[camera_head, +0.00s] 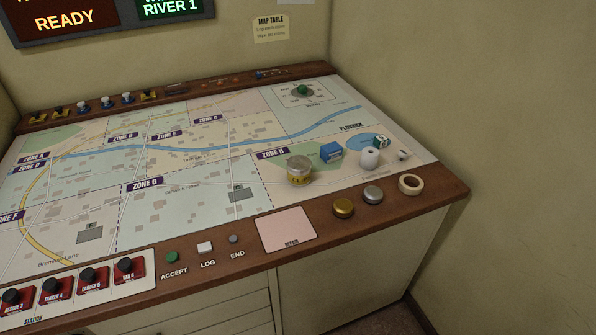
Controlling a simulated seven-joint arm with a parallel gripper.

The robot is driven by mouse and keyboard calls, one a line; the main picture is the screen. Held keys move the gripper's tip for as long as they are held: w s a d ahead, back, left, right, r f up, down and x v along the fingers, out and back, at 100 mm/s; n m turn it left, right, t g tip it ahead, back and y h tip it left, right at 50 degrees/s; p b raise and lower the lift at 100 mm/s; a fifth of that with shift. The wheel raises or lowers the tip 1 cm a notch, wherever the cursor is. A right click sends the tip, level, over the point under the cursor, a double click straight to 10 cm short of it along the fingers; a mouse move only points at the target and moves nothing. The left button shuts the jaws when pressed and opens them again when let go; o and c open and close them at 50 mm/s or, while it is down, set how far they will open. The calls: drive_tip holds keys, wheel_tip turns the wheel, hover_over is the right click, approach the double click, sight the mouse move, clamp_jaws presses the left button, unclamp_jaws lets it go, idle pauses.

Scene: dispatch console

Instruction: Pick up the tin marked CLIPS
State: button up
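The tin marked CLIPS (299,171) is a short round tin with a yellow label and a greyish top. It stands upright on the map table (170,205), in the right part, just below the ZONE H label. Nothing covers it. My gripper is not in view.
A gold disc (343,207) and a silver disc (373,195) sit on the wooden front edge. The map left of the tin is mostly clear.

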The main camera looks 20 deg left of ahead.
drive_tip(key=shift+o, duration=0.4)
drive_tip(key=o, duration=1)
